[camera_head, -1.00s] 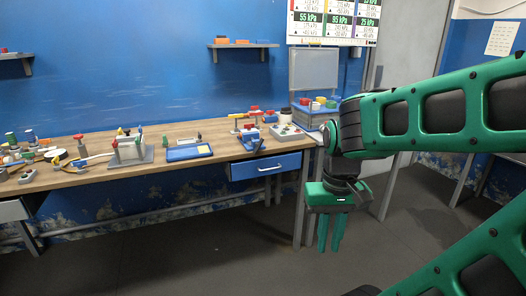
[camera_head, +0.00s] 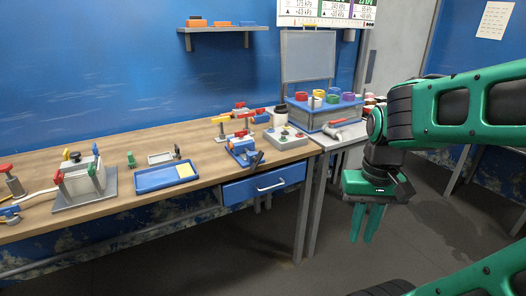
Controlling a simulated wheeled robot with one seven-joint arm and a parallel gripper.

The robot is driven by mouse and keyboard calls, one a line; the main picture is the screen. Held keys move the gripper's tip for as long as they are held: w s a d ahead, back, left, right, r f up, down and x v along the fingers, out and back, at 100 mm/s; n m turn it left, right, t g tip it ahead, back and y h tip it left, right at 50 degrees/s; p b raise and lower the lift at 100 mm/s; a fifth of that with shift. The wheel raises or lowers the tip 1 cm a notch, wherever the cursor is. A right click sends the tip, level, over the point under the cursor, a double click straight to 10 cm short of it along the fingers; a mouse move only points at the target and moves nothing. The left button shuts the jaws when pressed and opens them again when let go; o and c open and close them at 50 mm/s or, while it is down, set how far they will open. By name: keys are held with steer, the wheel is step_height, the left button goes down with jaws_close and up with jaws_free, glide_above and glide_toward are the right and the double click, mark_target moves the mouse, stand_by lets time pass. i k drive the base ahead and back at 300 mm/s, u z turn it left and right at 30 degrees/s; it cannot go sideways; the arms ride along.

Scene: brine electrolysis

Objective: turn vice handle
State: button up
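A small blue vice-like device (camera_head: 240,150) sits near the front right of the wooden workbench (camera_head: 110,150). A dark handle (camera_head: 257,159) sticks up at its front, by the bench edge above the drawer. I take this for the vice, but it is small in the picture. My green gripper (camera_head: 363,240) hangs pointing down to the right of the bench, over the floor and well apart from the vice. Its two fingers show a narrow gap with nothing between them.
A blue drawer (camera_head: 262,188) is under the bench. A blue tray (camera_head: 165,176) and a clamped box (camera_head: 78,176) are left of the vice. A grey box with knobs (camera_head: 286,138) is to its right. A side table holds a blue rack (camera_head: 322,117).

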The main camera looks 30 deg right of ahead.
mark_target(256, 159)
steer(key=u, duration=0.15)
steer(key=i, duration=0.95)
steer(key=u, duration=0.4)
